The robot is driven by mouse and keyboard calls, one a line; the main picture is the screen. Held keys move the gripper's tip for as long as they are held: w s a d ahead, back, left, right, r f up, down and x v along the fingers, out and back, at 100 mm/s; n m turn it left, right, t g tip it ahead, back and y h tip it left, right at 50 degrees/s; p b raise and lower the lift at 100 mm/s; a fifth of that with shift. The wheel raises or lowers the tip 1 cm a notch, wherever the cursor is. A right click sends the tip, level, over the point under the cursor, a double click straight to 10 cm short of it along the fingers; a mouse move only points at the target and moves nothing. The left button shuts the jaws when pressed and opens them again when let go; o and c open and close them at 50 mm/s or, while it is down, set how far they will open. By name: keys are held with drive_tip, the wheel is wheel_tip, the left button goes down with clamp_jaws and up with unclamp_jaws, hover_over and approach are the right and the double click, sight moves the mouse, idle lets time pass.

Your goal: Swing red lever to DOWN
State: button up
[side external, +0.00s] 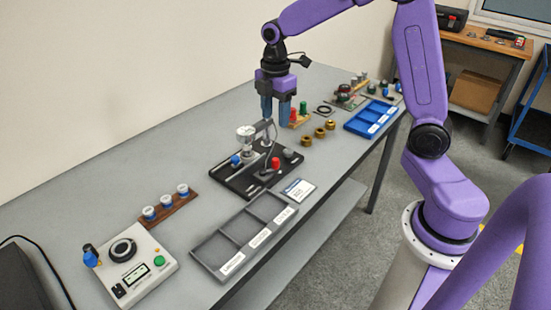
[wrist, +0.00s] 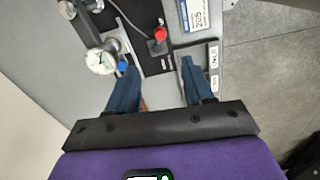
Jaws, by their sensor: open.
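The red lever's knob (side external: 275,162) stands up near the front right of a black base plate (side external: 236,184). In the wrist view the red knob (wrist: 160,34) lies beyond the gap between my fingertips, with its dark mount beside it. I cannot read a DOWN mark. My gripper (side external: 275,118) is above the back of the plate, pointing down, with blue fingers. In the wrist view my gripper (wrist: 160,66) is open and empty, its fingers apart and not touching the lever.
A dial gauge (side external: 246,135) on a post stands on the plate, close to my left finger in the wrist view. A blue knob (side external: 236,160) is beside it. A grey tray (side external: 210,254) and a label card (side external: 298,190) lie in front. Brass rings (side external: 319,133) are to the right.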

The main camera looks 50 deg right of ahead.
sight(275, 159)
wheel_tip(275, 159, down, 15)
idle(0.5)
clamp_jaws()
